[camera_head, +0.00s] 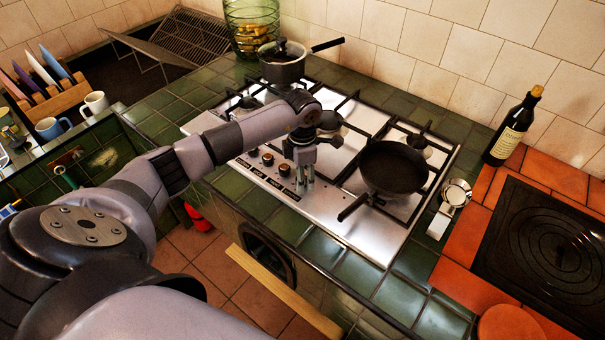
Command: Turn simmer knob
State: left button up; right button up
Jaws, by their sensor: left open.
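A row of dark round knobs (268,160) is on the front left of the steel hob (335,218). I cannot tell which one is the simmer knob. My left gripper (305,181) points down over the hob's front strip, just right of the visible knob nearest to it (284,170). Its fingers are apart, and I see nothing held between them. Any knob directly behind or under the fingers is hidden. My right gripper is not in view.
A black frying pan (393,167) sits on the right burner with its handle toward the front. A saucepan (283,64) stands at the back left. A wine bottle (512,130) and a small metal ladle or cup (456,193) are to the right.

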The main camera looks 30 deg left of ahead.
pick_arm(q)
grip_shut()
dwell(0.5)
jog(key=shift+n, duration=0.3)
jog(key=n+b, duration=0.1)
jog(key=n, duration=0.1)
jog(key=shift+n, duration=0.3)
jog(key=n, duration=0.3)
jog(key=shift+a+n+b, duration=0.1)
jog(key=shift+n+b, duration=0.2)
jog(key=n, duration=0.3)
jog(key=shift+n, duration=1.9)
jog(key=shift+w, duration=0.1)
grip_release()
